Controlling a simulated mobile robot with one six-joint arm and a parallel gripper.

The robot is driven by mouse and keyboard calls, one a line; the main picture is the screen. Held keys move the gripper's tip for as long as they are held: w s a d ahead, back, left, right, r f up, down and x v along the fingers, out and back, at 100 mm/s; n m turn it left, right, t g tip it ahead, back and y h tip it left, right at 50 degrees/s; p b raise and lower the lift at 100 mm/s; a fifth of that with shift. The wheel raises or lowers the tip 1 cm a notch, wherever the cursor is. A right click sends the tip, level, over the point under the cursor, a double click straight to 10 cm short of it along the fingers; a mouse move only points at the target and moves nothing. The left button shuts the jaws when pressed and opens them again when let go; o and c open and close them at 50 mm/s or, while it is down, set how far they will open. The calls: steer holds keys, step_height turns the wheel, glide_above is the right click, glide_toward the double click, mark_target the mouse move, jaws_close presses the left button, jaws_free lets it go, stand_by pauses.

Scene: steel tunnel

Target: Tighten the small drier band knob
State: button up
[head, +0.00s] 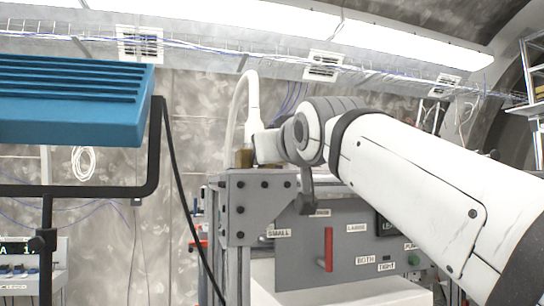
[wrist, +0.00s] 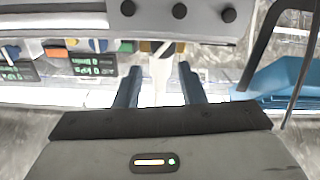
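The grey drier panel (head: 345,235) stands mid-picture in the head view, with a "SMALL" label (head: 279,233) at its left and a "LARGE" label (head: 357,228) further right. I cannot make out the small band knob for certain; my arm covers part of the panel's top. A yellowish piece (wrist: 155,47) lies beyond the fingertips, apparently not touched. In the head view my wrist is above the grey bolted frame, and the fingers cannot be made out.
A red handle (head: 328,249) and a green button (head: 414,259) are on the panel. The bolted grey frame (head: 240,207) stands at its left. A blue lamp (head: 75,100) on a black stand is at left. A white hose (head: 237,105) rises behind the frame.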

steer(key=shift+w+d+f, duration=0.1)
steer(key=shift+w+d, duration=0.1)
steer(key=shift+w, duration=0.05)
steer(key=shift+o, duration=0.4)
steer(key=shift+s+a, duration=0.4)
steer(key=shift+a, duration=0.25)
steer(key=shift+o, duration=0.8)
steer(key=shift+d, duration=0.25)
steer(key=shift+o, duration=0.7)
steer(key=shift+w+d, duration=0.1)
steer(key=shift+w, duration=0.05)
steer(key=shift+o, duration=0.4)
steer(key=p+x, duration=0.2)
steer(key=x, duration=0.5)
steer(key=shift+w+a+p, duration=0.2)
steer(key=shift+w+p, duration=0.1)
steer(key=shift+p, duration=0.1)
